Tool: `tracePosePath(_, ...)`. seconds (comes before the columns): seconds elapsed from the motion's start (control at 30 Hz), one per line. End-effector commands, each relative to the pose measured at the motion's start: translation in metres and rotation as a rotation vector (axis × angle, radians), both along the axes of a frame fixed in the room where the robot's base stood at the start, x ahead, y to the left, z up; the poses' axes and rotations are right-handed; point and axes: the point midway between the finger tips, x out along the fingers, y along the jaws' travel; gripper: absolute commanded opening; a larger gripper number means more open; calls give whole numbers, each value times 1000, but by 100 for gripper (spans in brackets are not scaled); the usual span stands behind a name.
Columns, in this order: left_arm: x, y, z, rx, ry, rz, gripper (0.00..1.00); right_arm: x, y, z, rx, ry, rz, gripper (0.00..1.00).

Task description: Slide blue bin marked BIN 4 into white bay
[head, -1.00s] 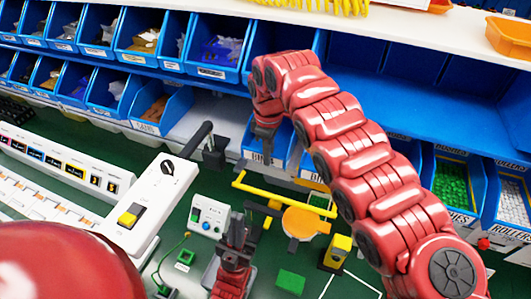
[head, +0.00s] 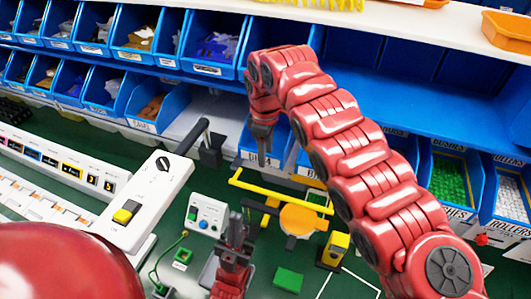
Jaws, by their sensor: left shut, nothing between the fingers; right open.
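The blue bin marked BIN 4 (head: 250,158) sits on the lower shelf; its front label is partly readable. My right gripper (head: 262,146) is at this bin's front, pointing down, with its fingers over the bin's front area. It is open; whether it touches the bin cannot be told. My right arm hides much of the bin. The white bay (head: 188,118) is the empty pale gap just left of the bin. My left gripper (head: 236,226) is shut and empty, low over the green bench, apart from the bin.
A black lever post (head: 210,150) stands in front of the bay. A yellow bar frame (head: 275,188) and an orange disc (head: 302,220) lie below the bin. A white switch box (head: 150,203) is at left. Blue bins, including one of green parts (head: 449,182), line the shelf.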

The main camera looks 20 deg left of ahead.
Motion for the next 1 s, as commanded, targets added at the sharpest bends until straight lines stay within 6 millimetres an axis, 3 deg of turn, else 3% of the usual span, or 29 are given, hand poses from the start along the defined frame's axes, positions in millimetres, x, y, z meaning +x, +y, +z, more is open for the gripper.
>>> tracePosePath(0.27,0,0,-24,0,0,0,0,-1,3,43,6,-5,3,47)
tracePosePath(0.4,0,0,-18,0,0,0,0,-1,3,69,7,-4,3,47)
tracePosePath(0.5,0,0,10,0,0,0,0,0,0,96,3,-2,0,47)
tracePosePath(0.7,0,0,29,0,0,0,0,0,-1,113,2,-2,1,47)
tracePosePath(1.0,0,0,31,0,0,0,0,0,-1,115,2,-2,0,47)
